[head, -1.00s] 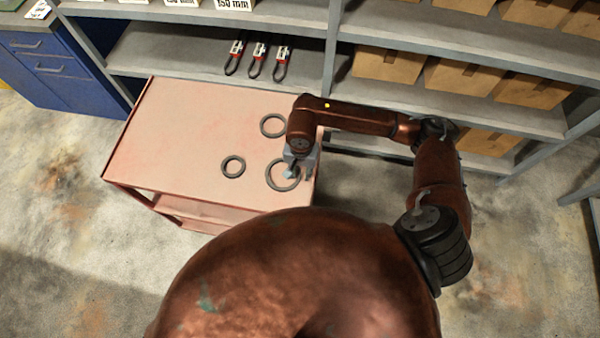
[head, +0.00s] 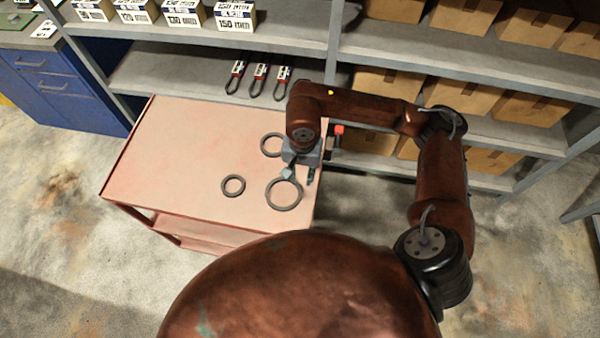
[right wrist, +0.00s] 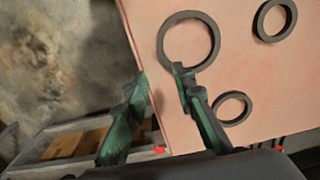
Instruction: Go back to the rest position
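Three dark rings lie flat on the pink cart top (head: 175,150): a large front ring (head: 284,208), a small ring (head: 233,194) to its left, and a back ring (head: 263,146) partly hidden by my right arm. My right gripper (head: 299,175) is over the cart's right side, by the far edge of the front ring. In the right wrist view its two green fingers (right wrist: 160,87) are spread, with nothing between them. One fingertip overlaps the large ring (right wrist: 161,42) in that view; I cannot tell whether they touch. My left gripper is not in view.
A grey shelf rack (head: 295,98) stands behind the cart, with white labelled boxes (head: 183,13), several cardboard boxes (head: 460,95) and three red-and-black tools (head: 258,80). A blue cabinet (head: 65,85) is at the left. Bare floor (head: 60,210) lies left of the cart.

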